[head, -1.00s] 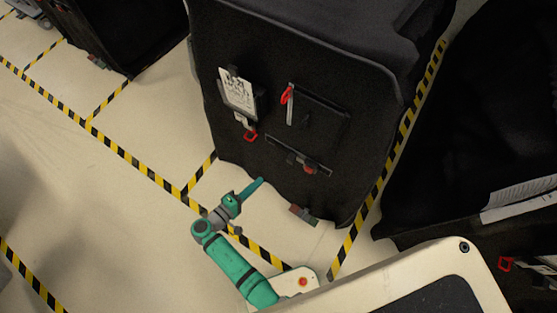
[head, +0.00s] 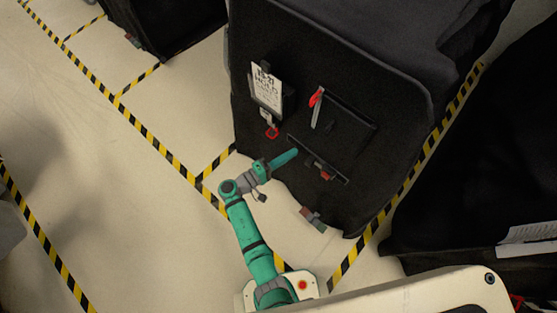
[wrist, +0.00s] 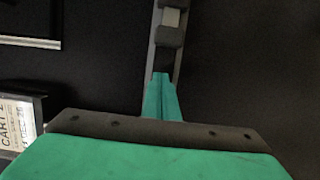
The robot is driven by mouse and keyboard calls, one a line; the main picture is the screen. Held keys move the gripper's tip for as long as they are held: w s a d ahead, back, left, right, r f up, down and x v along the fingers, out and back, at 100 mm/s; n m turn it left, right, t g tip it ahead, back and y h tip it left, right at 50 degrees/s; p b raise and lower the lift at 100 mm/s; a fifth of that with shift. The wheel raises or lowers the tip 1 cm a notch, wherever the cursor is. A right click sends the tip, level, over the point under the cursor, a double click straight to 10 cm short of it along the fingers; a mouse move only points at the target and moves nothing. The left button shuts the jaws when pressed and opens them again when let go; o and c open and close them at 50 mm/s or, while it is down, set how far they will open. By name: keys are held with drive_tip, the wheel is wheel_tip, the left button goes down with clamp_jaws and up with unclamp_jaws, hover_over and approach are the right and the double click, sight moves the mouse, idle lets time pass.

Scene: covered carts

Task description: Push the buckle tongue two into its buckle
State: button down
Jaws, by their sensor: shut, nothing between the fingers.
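A dark strap (head: 299,146) runs slantwise across the front of the black cart cover (head: 262,52). A grey piece and a red piece (head: 326,174), which look like a buckle and its tongue, sit partway along it. My gripper (head: 295,152) is shut and empty, near the strap's left end and pointing along it. In the wrist view, the shut fingertips (wrist: 160,76) overlap the strap's near part, below a dark grey block (wrist: 170,37). A pale section and another block show above that. I cannot tell whether the fingers touch the strap, or how deep the tongue sits.
A white label (head: 266,87) in a holder and a red clip (head: 272,132) are left of the strap. Above it is a pocket with a red-tipped strap (head: 317,104). A lower buckle (head: 313,219) hangs near the cover's bottom edge. Another covered cart (head: 480,170) stands at right.

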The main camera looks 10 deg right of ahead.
drive_tip(key=shift+s+d, duration=0.5)
drive_tip(key=shift+s, duration=0.3)
drive_tip(key=shift+s+d, duration=0.5)
drive_tip(key=shift+s, duration=0.25)
drive_tip(key=shift+s+d+f, duration=0.15)
drive_tip(key=shift+s+d, duration=0.65)
drive_tip(key=shift+s, duration=0.15)
drive_tip(key=w+a, duration=0.1)
drive_tip(key=w, duration=0.1)
drive_tip(key=w+a, duration=0.2)
drive_tip(key=shift+a, duration=0.1)
approach(306, 163)
drive_tip(key=w+a, duration=0.3)
drive_tip(key=a, duration=0.2)
drive_tip(key=shift+w+a+f, duration=0.15)
drive_tip(key=shift+w+a, duration=0.05)
drive_tip(key=shift+w, duration=0.1)
